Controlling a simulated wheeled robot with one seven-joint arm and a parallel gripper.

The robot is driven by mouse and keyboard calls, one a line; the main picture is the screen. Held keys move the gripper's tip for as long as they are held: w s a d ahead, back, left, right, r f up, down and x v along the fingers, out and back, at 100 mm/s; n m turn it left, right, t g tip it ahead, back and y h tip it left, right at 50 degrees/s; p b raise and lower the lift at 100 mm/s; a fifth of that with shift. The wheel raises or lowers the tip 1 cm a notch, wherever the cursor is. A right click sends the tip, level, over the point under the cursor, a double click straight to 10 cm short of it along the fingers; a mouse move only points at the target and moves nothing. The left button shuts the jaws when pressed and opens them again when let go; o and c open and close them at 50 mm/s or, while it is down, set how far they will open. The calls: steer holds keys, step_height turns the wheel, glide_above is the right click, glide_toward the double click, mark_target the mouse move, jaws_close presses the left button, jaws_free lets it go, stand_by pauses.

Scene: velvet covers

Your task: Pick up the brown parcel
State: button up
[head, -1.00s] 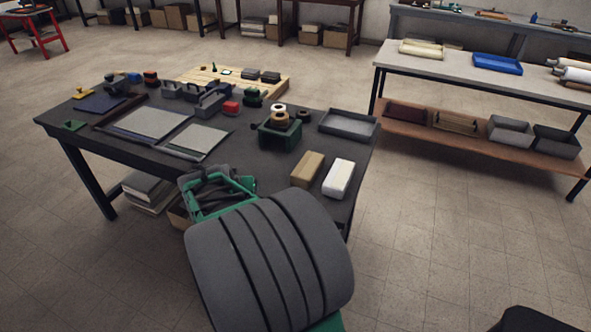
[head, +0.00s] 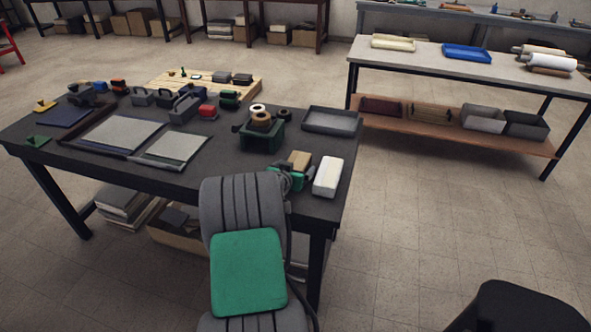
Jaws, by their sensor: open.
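The brown parcel (head: 300,160) lies near the right end of the dark table, just left of a white block. Its far part shows; its near part is hidden behind my gripper (head: 291,174). My gripper is at the near side of the parcel, its green and dark parts low over the table. The fingertips are partly hidden by my own arm, and I cannot tell whether they touch the parcel or straddle it. The gripper is open.
The white block (head: 328,177) stands close on the right of the parcel. A green tape holder (head: 262,137) with rolls is behind left, and a grey tray (head: 333,121) behind right. Grey panels (head: 122,134) lie further left on the dark table (head: 215,166).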

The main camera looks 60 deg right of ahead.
steer(key=shift+w+d+f, duration=0.1)
steer(key=shift+d+f, duration=0.1)
steer(key=shift+d, duration=0.25)
steer(key=shift+c, duration=0.4)
steer(key=c, duration=1.7)
steer(key=shift+r, duration=0.1)
steer(key=shift+c, duration=0.2)
steer(key=shift+r, duration=0.1)
